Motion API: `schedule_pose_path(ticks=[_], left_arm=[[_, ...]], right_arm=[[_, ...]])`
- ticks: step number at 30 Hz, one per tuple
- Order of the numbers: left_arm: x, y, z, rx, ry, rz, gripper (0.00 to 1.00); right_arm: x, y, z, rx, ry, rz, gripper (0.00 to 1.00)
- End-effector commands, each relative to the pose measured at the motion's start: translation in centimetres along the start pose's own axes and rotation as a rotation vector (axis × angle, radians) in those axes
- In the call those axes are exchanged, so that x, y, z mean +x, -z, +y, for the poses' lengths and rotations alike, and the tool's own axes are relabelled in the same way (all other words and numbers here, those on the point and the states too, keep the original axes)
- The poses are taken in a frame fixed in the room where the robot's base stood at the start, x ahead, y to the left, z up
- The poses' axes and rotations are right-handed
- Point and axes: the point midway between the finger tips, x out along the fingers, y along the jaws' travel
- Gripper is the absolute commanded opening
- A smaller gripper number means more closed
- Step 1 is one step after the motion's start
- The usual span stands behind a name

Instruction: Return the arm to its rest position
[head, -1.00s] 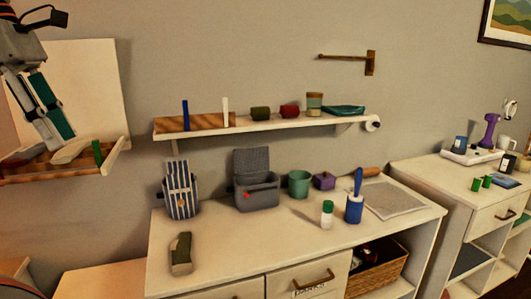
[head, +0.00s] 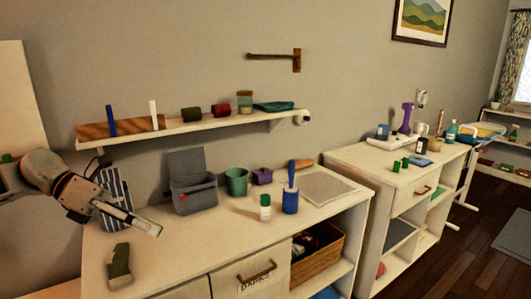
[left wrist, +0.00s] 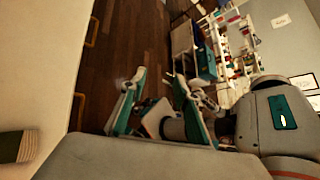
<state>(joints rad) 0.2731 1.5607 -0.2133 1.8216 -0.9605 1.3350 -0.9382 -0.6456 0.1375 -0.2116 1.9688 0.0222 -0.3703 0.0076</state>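My left arm comes in from the left in the head view. Its left gripper (head: 143,224) hangs in front of the striped container and above the counter's left part, seen nearly edge-on. In the left wrist view my left gripper (left wrist: 160,80) shows two teal-padded fingers spread apart, with nothing held between them. Pale and grey parts show behind the fingers, and I cannot tell exactly what they are. My right gripper is not in view.
Below the gripper is a white counter (head: 175,250) with a dark green and beige object (head: 120,266). A striped container (head: 116,188), a grey bin (head: 193,196) and a green cup (head: 236,182) stand behind. A wall shelf (head: 200,128) is above. Wooden floor (head: 470,240) is open at right.

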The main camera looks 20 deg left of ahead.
Motion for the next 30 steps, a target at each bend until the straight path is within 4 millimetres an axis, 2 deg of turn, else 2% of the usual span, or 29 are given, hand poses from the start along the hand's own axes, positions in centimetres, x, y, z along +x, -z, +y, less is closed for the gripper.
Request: schedule_pose_path(ticks=[1,6,11,14,17,20,23,26,27,30], left_arm=[[2.7,0.5,0.6,-0.072,0.059,-0.069,0.31],[9.6,1.3,2.7,-0.357,0.196,-0.306,0.31],[14.7,3.3,5.1,-0.694,0.291,-0.523,0.31],[17.5,5.4,6.9,-0.931,0.333,-0.651,0.31],[20.1,8.5,8.8,-1.187,0.358,-0.772,0.31],[22.7,12.5,10.4,-1.455,0.369,-0.885,0.31],[25.4,17.4,11.4,-1.733,0.363,-0.989,0.31],[28.2,23.0,11.6,-2.015,0.34,-1.081,0.31],[29.3,25.2,11.3,-2.123,0.328,-1.113,0.31],[31.6,30.0,10.4,-2.354,0.292,-1.176,0.31]], right_arm=[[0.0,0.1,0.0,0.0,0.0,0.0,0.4],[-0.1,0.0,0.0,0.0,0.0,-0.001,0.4],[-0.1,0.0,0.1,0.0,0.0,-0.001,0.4],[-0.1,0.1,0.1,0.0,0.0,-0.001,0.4],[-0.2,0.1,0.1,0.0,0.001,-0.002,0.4],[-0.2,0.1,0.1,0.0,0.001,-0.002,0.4],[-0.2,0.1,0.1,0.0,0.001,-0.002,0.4],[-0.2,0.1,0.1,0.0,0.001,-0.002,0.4],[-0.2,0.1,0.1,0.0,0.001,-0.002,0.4],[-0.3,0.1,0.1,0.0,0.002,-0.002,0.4]])
